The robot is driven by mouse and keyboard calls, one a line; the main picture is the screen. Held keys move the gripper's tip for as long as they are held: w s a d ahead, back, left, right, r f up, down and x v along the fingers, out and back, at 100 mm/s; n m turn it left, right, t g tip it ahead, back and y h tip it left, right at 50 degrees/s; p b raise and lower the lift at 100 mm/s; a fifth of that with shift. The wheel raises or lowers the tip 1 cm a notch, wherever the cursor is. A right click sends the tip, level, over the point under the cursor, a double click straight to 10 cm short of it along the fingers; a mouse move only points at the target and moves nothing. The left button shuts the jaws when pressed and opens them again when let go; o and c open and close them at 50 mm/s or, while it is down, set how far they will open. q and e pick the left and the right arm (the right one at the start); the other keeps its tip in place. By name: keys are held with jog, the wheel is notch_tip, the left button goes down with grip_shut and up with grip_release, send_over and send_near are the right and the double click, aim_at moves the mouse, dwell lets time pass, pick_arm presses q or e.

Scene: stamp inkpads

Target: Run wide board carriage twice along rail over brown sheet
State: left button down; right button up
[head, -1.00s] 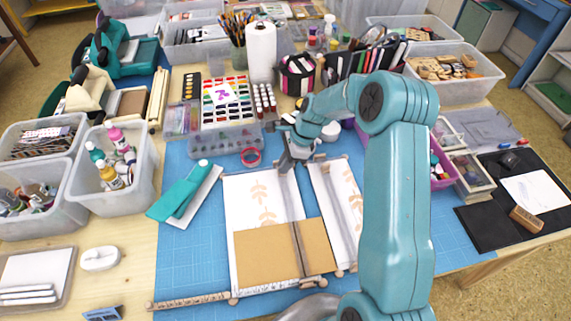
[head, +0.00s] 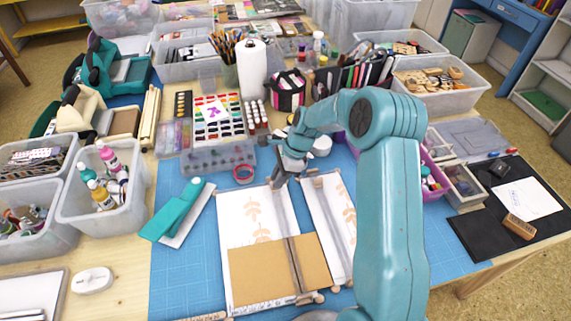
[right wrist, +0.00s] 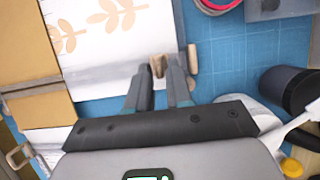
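My right gripper (head: 278,181) is at the far end of a long grey strip that lies along the right edge of a white leaf-printed sheet (head: 240,222). In the right wrist view my right gripper (right wrist: 158,70) has its fingers close together on either side of a small tan wooden knob (right wrist: 157,65), apparently pinching it. The brown sheet (head: 262,281) lies over the near part of the white sheet. A narrow dark rail (head: 294,266) crosses the brown sheet. I cannot tell clearly where the carriage board ends and the rail begins. My left gripper is not in view.
A red ring (head: 243,174) and a clear tray (head: 218,156) sit beyond the sheets. A teal stapler-like tool (head: 180,208) lies to the left. A second leaf-printed strip (head: 330,215) lies to the right. The blue mat (head: 185,270) is bare at the left.

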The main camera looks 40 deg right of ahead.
jog(key=v, duration=1.6)
jog(key=shift+f, duration=0.15)
jog(key=shift+s, duration=0.15)
dwell(0.4)
